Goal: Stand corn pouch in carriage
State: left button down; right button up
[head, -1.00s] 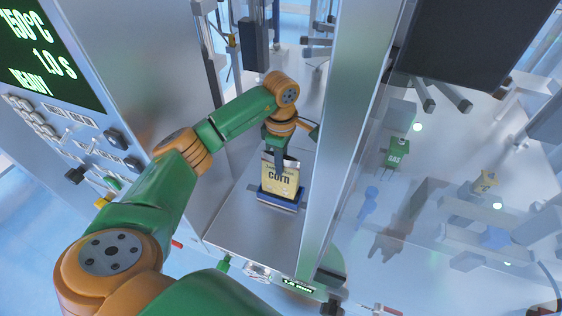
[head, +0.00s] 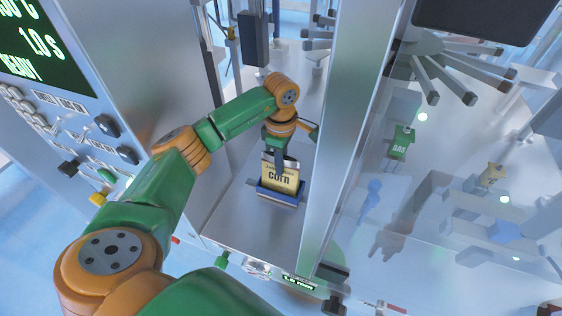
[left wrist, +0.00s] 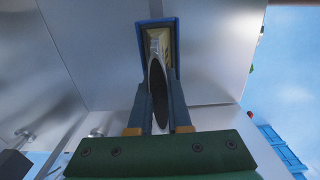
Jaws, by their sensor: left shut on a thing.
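The yellow corn pouch (head: 283,177) stands upright in the head view, its lower end inside the blue carriage (head: 279,198) on the grey metal surface. My left gripper (head: 281,160) is shut on the pouch's top edge from above. In the left wrist view the two fingers of my left gripper (left wrist: 159,105) pinch the pouch, seen edge-on as a dark oval and a yellow strip (left wrist: 158,42). The blue carriage rim (left wrist: 141,45) surrounds its far end there. Whether the pouch touches the carriage floor is hidden. My right gripper is not in view.
A tall metal post (head: 350,130) with a clear panel stands close to the right of the carriage. A machine with a green display (head: 38,45) stands at the left. Bare metal surface (head: 250,228) lies in front of the carriage.

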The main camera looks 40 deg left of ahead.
pick_arm(q)
jog(key=shift+f, duration=0.1)
jog(key=c, duration=0.8)
grip_release()
notch_tip(320, 180, up, 6)
jog(key=shift+r+b, duration=0.2)
jog(key=shift+b, duration=0.9)
jog(key=shift+r, duration=0.4)
